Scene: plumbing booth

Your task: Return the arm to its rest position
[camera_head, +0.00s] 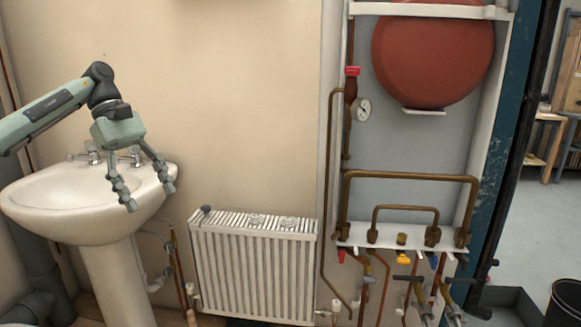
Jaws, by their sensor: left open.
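My left arm (45,108) comes in from the left edge. Its gripper (150,196) hangs open and empty, fingers pointing down, in front of the right part of the white sink (55,195). The two fingers are spread apart, and I see nothing between them except the sink behind. I cannot tell the exact gap between the fingers and the sink rim. My right gripper is not in view.
A white radiator (250,270) stands right of the sink pedestal. Copper pipes (410,177), valves, a gauge (361,110) and a red tank (433,50) fill the panel at right. A black bucket (565,303) stands at lower right. The wall above the radiator is bare.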

